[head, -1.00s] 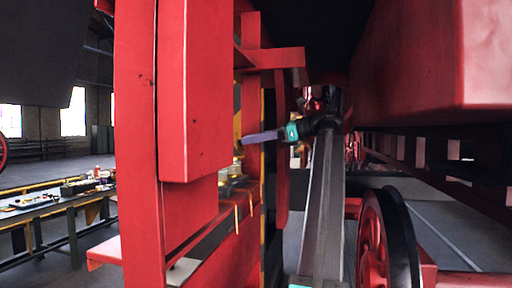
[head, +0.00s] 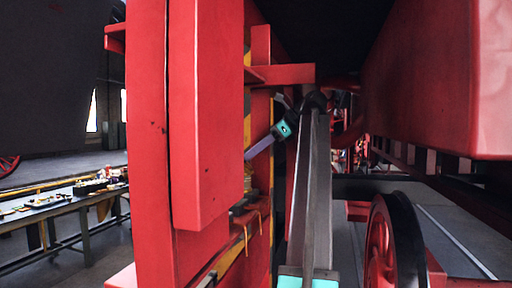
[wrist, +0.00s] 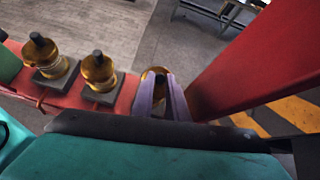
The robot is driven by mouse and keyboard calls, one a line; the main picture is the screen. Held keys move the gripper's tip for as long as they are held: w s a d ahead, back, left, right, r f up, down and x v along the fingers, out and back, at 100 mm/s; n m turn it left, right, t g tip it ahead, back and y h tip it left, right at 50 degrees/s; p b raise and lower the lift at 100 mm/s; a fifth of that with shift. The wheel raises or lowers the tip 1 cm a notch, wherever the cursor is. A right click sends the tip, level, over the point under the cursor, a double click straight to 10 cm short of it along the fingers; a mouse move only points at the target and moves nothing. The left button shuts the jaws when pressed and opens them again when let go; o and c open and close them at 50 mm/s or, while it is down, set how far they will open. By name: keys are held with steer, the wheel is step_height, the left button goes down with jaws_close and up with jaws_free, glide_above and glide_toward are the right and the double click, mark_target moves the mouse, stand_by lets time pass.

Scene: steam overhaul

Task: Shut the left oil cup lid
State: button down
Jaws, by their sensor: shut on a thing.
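Three amber oil cups stand in a row along a red ledge in the wrist view. The left cup (wrist: 47,60) and the middle cup (wrist: 99,75) each have a dark knob on top and a dark square base. The third cup (wrist: 155,72) is at the right, partly hidden by the lavender fingers of my gripper (wrist: 161,92). The fingers are shut on a dark part at this cup, seemingly its lid; how far the lid is open cannot be told. In the head view my gripper (head: 262,147) points down and left behind the red frame, its tips partly hidden.
A tall red frame (head: 205,120) stands close in front, with a red beam (head: 285,75) above the arm. A red wheel (head: 390,245) is at the right. A workbench (head: 75,205) with small items is at the far left. A red plate (wrist: 250,55) rises right of my fingers.

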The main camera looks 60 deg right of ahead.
steer(key=shift+f, duration=0.1)
stand_by(0.4)
steer(key=c, duration=1.7)
jaws_free()
steer(key=shift+w, duration=0.1)
steer(key=shift+r+p, duration=0.25)
steer(key=shift+p, duration=0.05)
